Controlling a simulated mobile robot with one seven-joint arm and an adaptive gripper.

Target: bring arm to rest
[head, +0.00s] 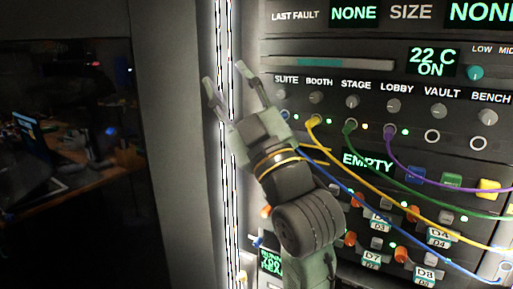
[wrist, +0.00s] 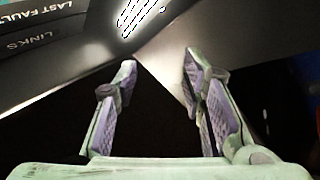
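My gripper (head: 224,82) is raised at the left edge of the rack panel (head: 310,47), in front of the bright vertical light strip. Its two fingers point up and stand apart with nothing between them. The wrist view also shows my gripper (wrist: 160,75) with both padded fingers spread and empty. My arm comes up from the bottom of the head view and covers the lower left part of the panel.
A blue cable (head: 352,194), a yellow cable (head: 361,160), a green cable (head: 385,172) and a purple cable (head: 421,181) hang across the panel, right of my gripper. A grey upright (head: 178,150) and a dark area with a desk (head: 60,180) lie to the left.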

